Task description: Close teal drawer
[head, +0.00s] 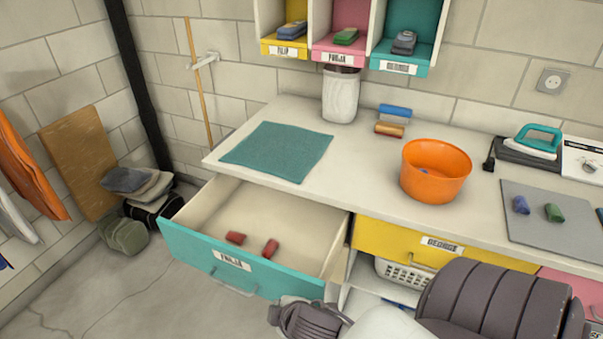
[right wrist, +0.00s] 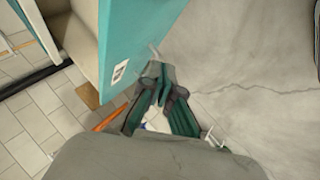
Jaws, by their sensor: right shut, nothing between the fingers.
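The teal drawer (head: 205,250) is pulled out under the left end of the counter. Its front carries a white label and a pale handle (head: 233,288), and two dark red objects (head: 252,242) lie inside. My right gripper (head: 305,318) is in front of the right end of the drawer front, low in the head view; its fingertips are hard to make out there. In the right wrist view the fingers (right wrist: 158,76) are together and empty, close beside the teal front (right wrist: 135,35). I cannot tell whether they touch it. My left gripper is not in view.
A yellow drawer (head: 400,243) to the right is shut. The counter (head: 350,160) above holds a teal mat (head: 278,151), an orange bowl (head: 436,170) and an iron (head: 535,142). Bags (head: 125,236) and a board (head: 80,160) stand by the left wall. Floor before the drawer is clear.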

